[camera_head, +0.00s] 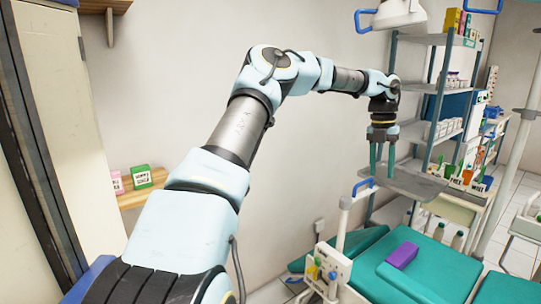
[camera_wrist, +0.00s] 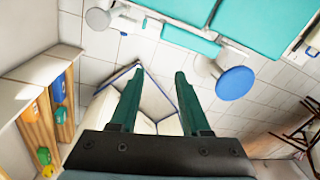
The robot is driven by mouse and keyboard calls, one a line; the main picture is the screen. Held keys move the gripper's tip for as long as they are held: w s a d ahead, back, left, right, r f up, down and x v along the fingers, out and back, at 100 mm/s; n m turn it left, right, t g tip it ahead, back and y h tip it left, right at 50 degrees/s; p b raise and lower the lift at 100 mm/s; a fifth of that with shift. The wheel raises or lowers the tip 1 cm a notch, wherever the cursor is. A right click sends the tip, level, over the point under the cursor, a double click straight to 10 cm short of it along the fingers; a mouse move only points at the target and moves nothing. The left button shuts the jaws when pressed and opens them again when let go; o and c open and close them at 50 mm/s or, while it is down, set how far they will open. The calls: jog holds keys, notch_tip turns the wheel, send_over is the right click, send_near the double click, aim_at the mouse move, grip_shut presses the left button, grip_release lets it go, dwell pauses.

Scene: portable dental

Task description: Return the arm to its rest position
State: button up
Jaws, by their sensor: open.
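My arm stretches from the bottom left of the head view up to an elbow and then right. My gripper (camera_head: 382,170) hangs at its end with the fingers pointing down, in front of the metal shelf unit. In the wrist view my gripper (camera_wrist: 158,72) shows its two teal fingers spread apart with nothing between them. The gripper is open and empty. Tiled floor and a pale open-topped shape show past the fingers.
A grey tray (camera_head: 420,184) is close to the fingertips in the head view. A shelf unit (camera_head: 418,87) stands behind. A teal dental chair (camera_head: 440,262) with a purple box (camera_head: 402,255) is below right. A wooden shelf (camera_head: 147,196) with small boxes is on the left wall.

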jog(key=s+a+f+m+t, duration=0.1)
jog(key=s+a+m, duration=0.5)
jog(key=a+m, duration=0.3)
jog(key=s+a+f+m+t, duration=0.1)
jog(key=s+a+m, duration=0.6)
jog(key=a, duration=1)
jog(key=s+a+f+m+t, duration=0.1)
jog(key=s+a+m, duration=0.5)
jog(key=a+m, duration=0.6)
jog(key=shift+s+a+f+m+y, duration=0.3)
jog(key=shift+a+f+m+y, duration=0.1)
jog(key=shift+f+m, duration=0.3)
